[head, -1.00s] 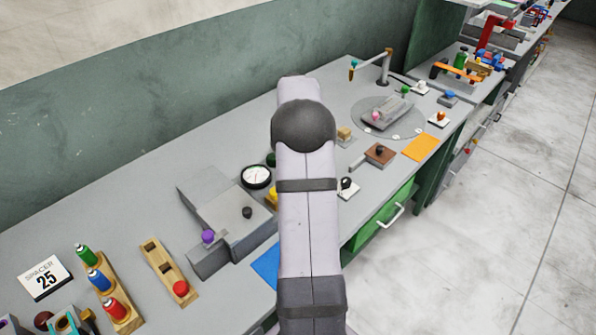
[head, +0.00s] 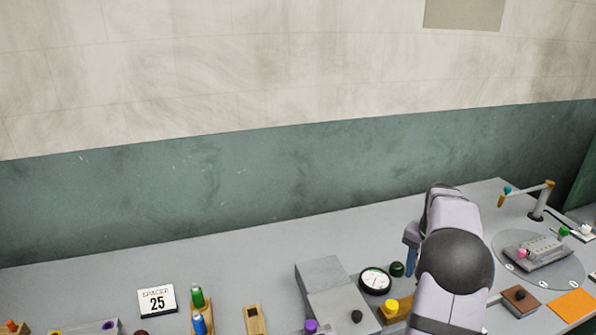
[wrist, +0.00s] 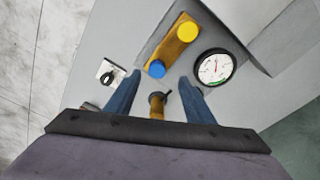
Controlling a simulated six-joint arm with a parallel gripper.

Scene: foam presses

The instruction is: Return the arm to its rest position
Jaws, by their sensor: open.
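My arm (head: 455,260) rises at the right of the head view and bends over the grey bench (head: 230,262). My gripper (wrist: 160,85) shows in the wrist view as two blue fingers spread apart. A brass-coloured post with a dark handle (wrist: 157,100) shows in the gap between the fingers; I cannot tell how far beyond them it is. No contact with it is visible. In the head view, part of a blue finger (head: 411,236) shows left of the arm, and the rest of the gripper is hidden.
A brass block with yellow and blue buttons (wrist: 174,48) and a dial gauge (wrist: 214,67) lie close beyond the fingers. A grey press block (head: 322,272) stands left of the arm. A turntable (head: 568,272) and an orange mat (head: 572,305) are right. The bench's back left is clear.

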